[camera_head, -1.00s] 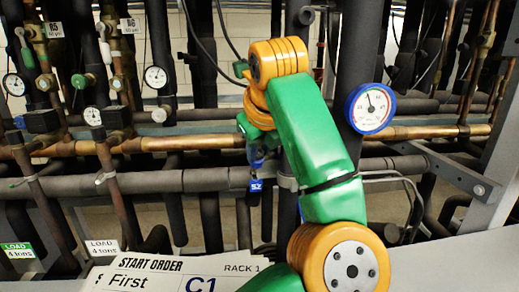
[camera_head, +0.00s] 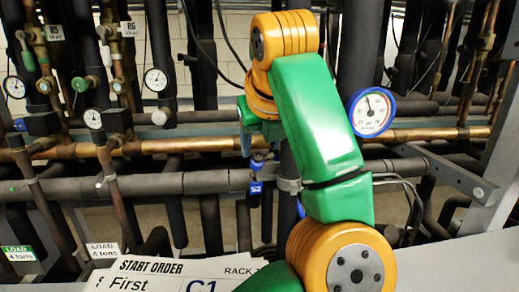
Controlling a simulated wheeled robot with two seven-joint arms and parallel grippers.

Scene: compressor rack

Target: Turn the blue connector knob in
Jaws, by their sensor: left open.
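A small blue connector knob (camera_head: 257,166) sits on the pipework in the middle of the view, just above a blue tag (camera_head: 256,188). It is small and partly hidden, so its turned position cannot be told. My left gripper (camera_head: 259,144) hangs at the end of the green and orange arm, just above the knob. Its fingers are open and point down towards it. I see nothing between them, and I cannot tell whether they touch the knob. My right gripper is not in view.
A blue-rimmed gauge (camera_head: 371,112) is right of my arm, its left edge close to the arm. A copper pipe (camera_head: 430,134) and dark pipes cross behind. Several small gauges and valves stand at left. A start-order sign (camera_head: 165,278) is at the bottom.

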